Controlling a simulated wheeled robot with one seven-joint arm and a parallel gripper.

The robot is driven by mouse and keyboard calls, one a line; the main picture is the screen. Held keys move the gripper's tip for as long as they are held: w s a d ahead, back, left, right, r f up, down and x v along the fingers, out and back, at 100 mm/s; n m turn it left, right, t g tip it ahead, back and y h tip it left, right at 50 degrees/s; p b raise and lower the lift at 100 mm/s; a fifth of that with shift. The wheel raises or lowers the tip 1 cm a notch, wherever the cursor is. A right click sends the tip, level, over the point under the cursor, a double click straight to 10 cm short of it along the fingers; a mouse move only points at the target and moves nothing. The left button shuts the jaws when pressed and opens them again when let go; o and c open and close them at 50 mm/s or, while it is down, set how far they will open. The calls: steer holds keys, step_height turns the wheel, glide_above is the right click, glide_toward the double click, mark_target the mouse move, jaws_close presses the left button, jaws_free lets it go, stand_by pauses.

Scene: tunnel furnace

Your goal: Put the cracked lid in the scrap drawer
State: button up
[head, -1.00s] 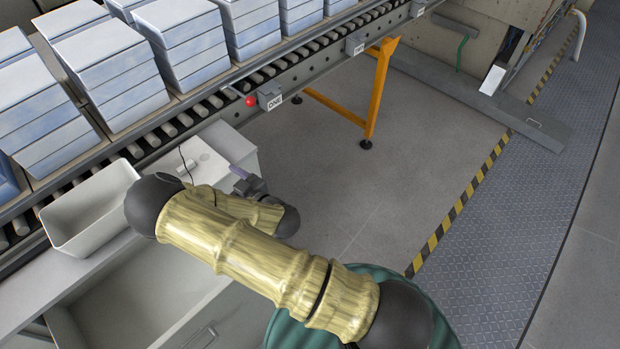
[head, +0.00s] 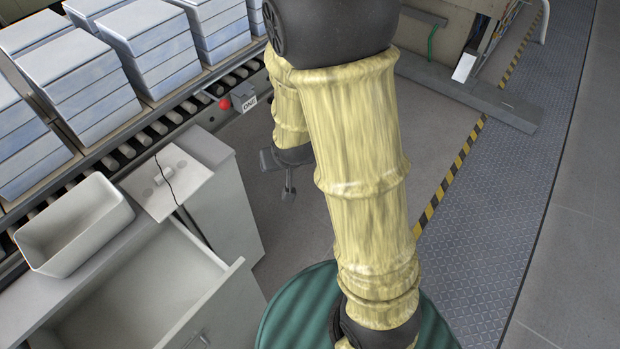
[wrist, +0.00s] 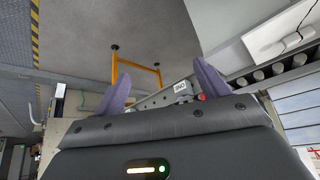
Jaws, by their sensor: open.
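A pale square plate with a small raised handle (head: 165,176) lies on the counter; it looks like the lid. My gripper (head: 289,188) hangs over open floor, right of the counter and apart from the plate. In the wrist view my gripper (wrist: 162,84) has its two purple fingers spread, with nothing between them.
An empty white bin (head: 72,262) stands on the counter left of the plate. Behind runs a roller conveyor (head: 158,128) with stacked grey-blue blocks (head: 80,85). A red button (head: 224,103) sits on its side.

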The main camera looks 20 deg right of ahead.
steer(key=s+d+r+g, duration=0.2)
steer(key=s+r, duration=0.3)
steer(key=s, duration=0.5)
steer(key=shift+s+d+r+n+g, duration=0.25)
steer(key=shift+s+n+g, duration=0.15)
steer(key=shift+g, duration=0.3)
steer(key=shift+o, duration=0.3)
steer(key=shift+c, duration=0.5)
